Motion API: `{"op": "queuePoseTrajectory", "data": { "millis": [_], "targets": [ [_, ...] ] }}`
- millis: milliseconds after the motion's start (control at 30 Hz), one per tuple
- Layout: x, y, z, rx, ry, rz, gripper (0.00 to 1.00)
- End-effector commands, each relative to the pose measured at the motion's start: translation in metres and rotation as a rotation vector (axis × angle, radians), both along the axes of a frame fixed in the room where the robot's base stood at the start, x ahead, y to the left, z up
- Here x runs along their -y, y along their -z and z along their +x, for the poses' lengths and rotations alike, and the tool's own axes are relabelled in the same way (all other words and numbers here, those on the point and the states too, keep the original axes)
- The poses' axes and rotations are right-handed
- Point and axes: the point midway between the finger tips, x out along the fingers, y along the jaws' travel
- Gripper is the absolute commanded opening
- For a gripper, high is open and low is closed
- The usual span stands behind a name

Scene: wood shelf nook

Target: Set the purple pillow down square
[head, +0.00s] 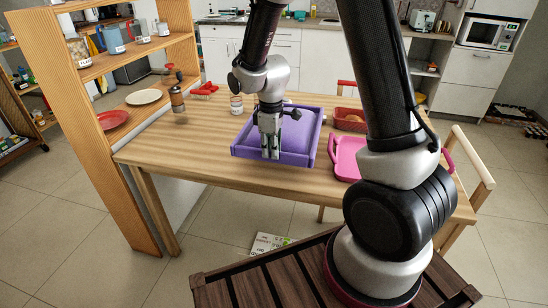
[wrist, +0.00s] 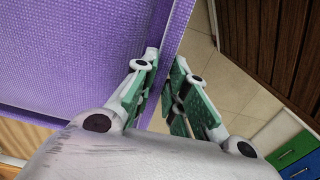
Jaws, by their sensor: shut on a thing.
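The purple thing (head: 303,132) is square and looks like a shallow tray with raised walls and a paler inside, more than a plain pillow. It is over the front middle of the wooden table, turned a little against the table's front edge. It fills the left of the wrist view (wrist: 70,55) with a woven texture. My gripper (head: 270,154) points down at its near side. In the wrist view my gripper's green-padded fingers (wrist: 164,88) are shut on its upright wall. I cannot tell whether its underside touches the table.
A pink tray (head: 348,158) and a red basket (head: 349,120) are to the right on the table (head: 205,160). A jar (head: 236,104), a grinder (head: 177,100) and a red thing (head: 206,90) stand behind left. A wooden shelf (head: 123,150) borders the left. The table's front left is clear.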

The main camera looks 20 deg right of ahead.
Motion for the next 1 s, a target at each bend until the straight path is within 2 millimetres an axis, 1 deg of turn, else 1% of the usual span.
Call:
{"op": "queuePoseTrajectory", "data": {
  "millis": [167, 300, 367, 700, 733, 833, 867, 1000],
  "targets": [
    [0.000, 0.015, 0.000, -0.001, 0.000, -0.001, 0.00],
    [0.000, 0.036, 0.000, -0.001, 0.000, 0.000, 0.00],
    [0.000, 0.043, 0.000, 0.000, 0.000, 0.000, 0.00],
    [0.000, 0.047, 0.001, 0.001, 0.000, 0.000, 0.00],
    [0.000, 0.047, 0.000, 0.001, 0.000, -0.001, 0.16],
    [0.000, 0.047, 0.001, 0.001, 0.000, 0.000, 0.34],
    [0.000, 0.047, 0.001, 0.001, 0.000, 0.000, 0.35],
    [0.000, 0.047, 0.001, 0.001, 0.000, 0.000, 0.35]
  ]
}}
